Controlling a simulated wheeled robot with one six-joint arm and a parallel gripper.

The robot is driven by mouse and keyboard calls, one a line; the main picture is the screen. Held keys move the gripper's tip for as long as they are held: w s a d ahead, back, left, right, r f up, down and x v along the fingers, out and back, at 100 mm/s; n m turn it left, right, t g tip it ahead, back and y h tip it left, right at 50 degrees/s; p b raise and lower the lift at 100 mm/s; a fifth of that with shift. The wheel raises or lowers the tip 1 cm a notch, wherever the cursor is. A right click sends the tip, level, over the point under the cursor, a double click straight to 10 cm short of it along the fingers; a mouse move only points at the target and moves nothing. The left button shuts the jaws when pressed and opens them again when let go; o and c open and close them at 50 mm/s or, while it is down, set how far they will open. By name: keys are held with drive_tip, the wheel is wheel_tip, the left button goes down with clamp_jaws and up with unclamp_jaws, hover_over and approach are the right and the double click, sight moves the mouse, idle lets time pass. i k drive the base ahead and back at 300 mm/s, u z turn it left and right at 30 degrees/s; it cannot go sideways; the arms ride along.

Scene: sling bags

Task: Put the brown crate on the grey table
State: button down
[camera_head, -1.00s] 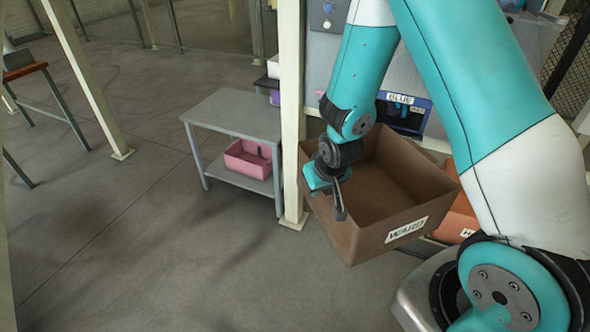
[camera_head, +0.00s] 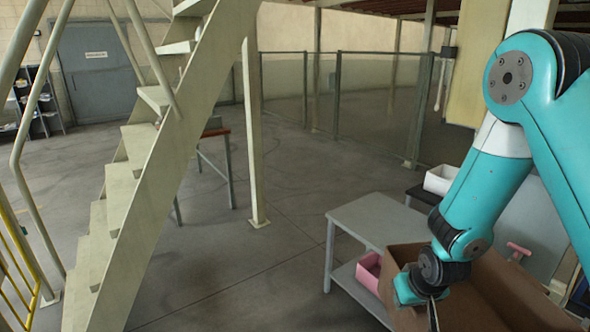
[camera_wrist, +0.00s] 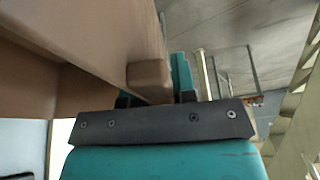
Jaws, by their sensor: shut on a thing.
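The brown crate (camera_head: 478,291) is at the lower right of the head view, held up in the air and partly cut off by the bottom edge. My gripper (camera_head: 432,308) is shut on its near left wall. In the wrist view the crate's brown wall (camera_wrist: 105,45) runs between the fingers of my gripper (camera_wrist: 158,92). The grey table (camera_head: 375,217) stands just behind and left of the crate, and its top looks bare. The crate hides part of the table's right side.
A pink bin (camera_head: 370,272) sits on the table's lower shelf. A white bin (camera_head: 440,179) on a dark stand is behind the table. A cream post (camera_head: 254,130) and a staircase (camera_head: 150,170) stand to the left. The floor between the stairs and table is open.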

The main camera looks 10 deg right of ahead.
sight(381, 220)
drive_tip(key=u, duration=0.15)
drive_tip(key=i, duration=2.95)
drive_tip(key=z, duration=0.35)
drive_tip(key=i, duration=0.5)
drive_tip(key=z, duration=0.15)
